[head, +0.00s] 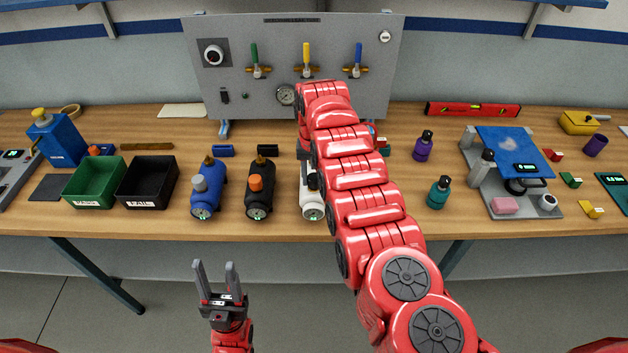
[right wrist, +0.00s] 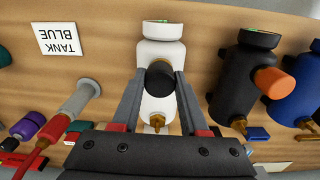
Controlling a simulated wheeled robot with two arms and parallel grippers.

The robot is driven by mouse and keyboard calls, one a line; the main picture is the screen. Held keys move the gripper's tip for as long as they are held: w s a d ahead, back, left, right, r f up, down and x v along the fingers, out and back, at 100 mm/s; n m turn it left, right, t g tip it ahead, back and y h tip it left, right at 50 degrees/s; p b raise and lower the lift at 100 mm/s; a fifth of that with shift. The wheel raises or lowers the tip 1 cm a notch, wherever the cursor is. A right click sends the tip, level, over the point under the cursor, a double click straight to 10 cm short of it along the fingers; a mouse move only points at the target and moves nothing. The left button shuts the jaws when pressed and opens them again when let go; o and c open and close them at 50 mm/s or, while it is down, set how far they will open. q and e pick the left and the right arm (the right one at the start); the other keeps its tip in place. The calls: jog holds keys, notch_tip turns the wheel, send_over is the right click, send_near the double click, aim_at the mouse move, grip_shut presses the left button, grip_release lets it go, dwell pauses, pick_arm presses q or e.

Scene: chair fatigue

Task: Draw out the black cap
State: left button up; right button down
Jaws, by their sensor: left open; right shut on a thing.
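The black cap (right wrist: 160,76) shows in the right wrist view on the side of a white cylinder (right wrist: 160,50), which has a brass tip. My right gripper (right wrist: 161,82) is shut on the cap, with one finger on each side of it. I cannot tell whether the cap is apart from the body. In the head view the white cylinder (head: 311,207) lies on the bench, partly hidden by my right arm, which also mostly hides the right gripper. My left gripper (head: 219,282) is open and empty, in front of the bench edge.
A black cylinder with an orange cap (head: 259,201) and a blue one with a grey cap (head: 206,193) lie to the left. A green bin (head: 85,201) and a black bin (head: 138,201) stand further left. A valve panel (head: 230,84) stands behind. Purple (head: 423,150) and teal (head: 438,196) bottles stand right.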

jog(key=shift+r+p, duration=0.3)
jog(key=shift+r, duration=0.95)
jog(key=shift+r, duration=2)
